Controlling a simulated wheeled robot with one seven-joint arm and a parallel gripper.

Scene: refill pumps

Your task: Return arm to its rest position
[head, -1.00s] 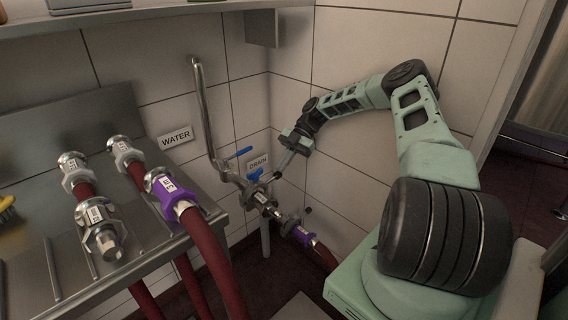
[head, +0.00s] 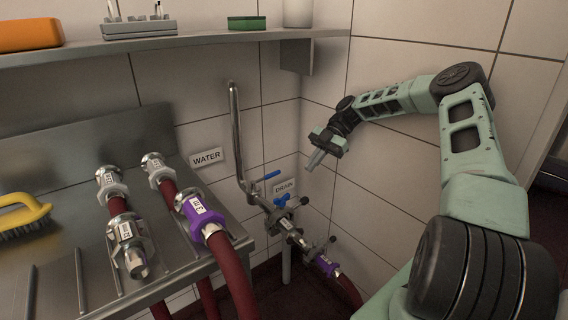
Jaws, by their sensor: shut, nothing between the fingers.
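My gripper (head: 315,161) is at the end of my pale green arm in the head view, with its fingers pointing down and to the left. It is shut and empty. It hangs in the air in front of the tiled wall corner, above and to the right of the drain valve (head: 282,201) with its blue handle, and looks apart from it. A DRAIN label (head: 285,187) is on the wall behind. A hose with a purple collar (head: 326,265) is joined to the pipe fittings (head: 290,226) below the valve.
A steel counter (head: 60,262) at the left holds several red hoses with metal couplings, one with a purple collar (head: 200,213). A yellow brush (head: 24,214) lies at its left. A shelf (head: 180,43) runs above. A vertical steel pipe (head: 237,140) stands near the WATER label (head: 206,157).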

